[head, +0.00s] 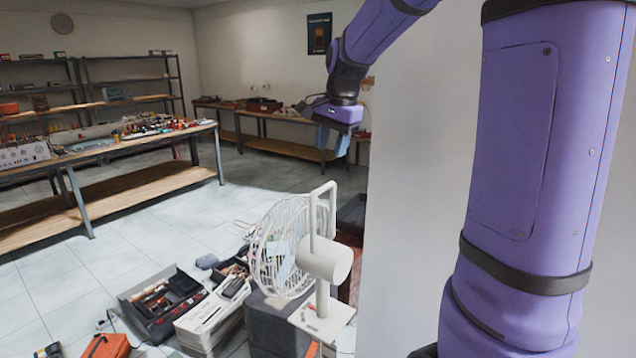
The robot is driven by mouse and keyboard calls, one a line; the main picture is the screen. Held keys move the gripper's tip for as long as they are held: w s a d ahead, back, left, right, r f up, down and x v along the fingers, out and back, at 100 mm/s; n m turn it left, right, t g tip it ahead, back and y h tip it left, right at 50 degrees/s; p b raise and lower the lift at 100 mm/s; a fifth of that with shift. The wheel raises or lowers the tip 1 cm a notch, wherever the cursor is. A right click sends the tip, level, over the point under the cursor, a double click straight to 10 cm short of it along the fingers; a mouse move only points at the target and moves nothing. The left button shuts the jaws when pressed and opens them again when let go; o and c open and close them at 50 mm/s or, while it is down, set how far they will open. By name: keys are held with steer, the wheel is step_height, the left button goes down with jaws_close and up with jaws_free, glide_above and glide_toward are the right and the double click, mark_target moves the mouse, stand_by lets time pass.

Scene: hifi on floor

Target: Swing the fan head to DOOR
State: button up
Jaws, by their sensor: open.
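A white fan (325,262) stands on a dark grey block (265,325) on the floor, right of centre in the head view. Its round wire cage (272,250) faces left and away from me. A tall white loop handle rises from the back of the fan head. The fan's base plate carries a small red part. No DOOR marking is readable from here. My gripper (332,140) hangs above and behind the fan, pointing down, apart from it. Its fingers look bluish, are small in the picture and hold nothing that I can see.
Toolboxes and cases (160,300) crowd the floor left of the fan. An orange case (106,346) lies at the front. A workbench (110,150) with tools stands at left, shelves behind it. A pale wall or panel (410,200) is close on the right. Tiled floor is clear at left.

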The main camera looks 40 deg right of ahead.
mark_target(324, 187)
steer(key=f, duration=0.3)
steer(key=w+f, duration=0.1)
steer(key=f, duration=0.6)
steer(key=shift+w+a, duration=0.35)
steer(key=shift+a, duration=0.05)
jaws_close()
